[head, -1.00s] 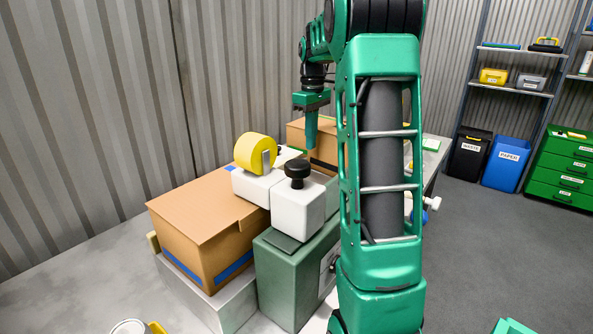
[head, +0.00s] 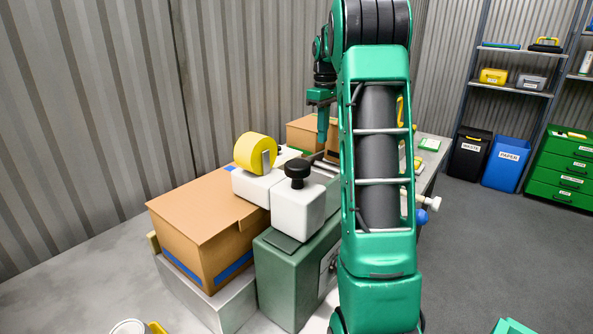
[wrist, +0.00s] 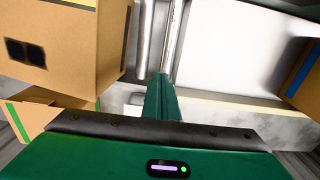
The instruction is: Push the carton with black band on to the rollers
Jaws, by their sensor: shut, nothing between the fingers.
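The carton with the black band (head: 303,132) stands at the back behind the seamer, partly hidden by my gripper and arm. My gripper (head: 323,143) points down, shut and empty, at the near side of the carton. In the wrist view its fingers (wrist: 161,82) show a gap to the carton on their left. Silver rollers (wrist: 171,35) run beyond the fingertips. Whether the carton rests on them I cannot tell.
A blue-banded carton (head: 200,225) stands at the front left, beside white blocks with a black knob (head: 297,170) and a yellow roll (head: 255,152). A green-banded carton (wrist: 50,110) is at lower left in the wrist view. Bins and shelves stand far right.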

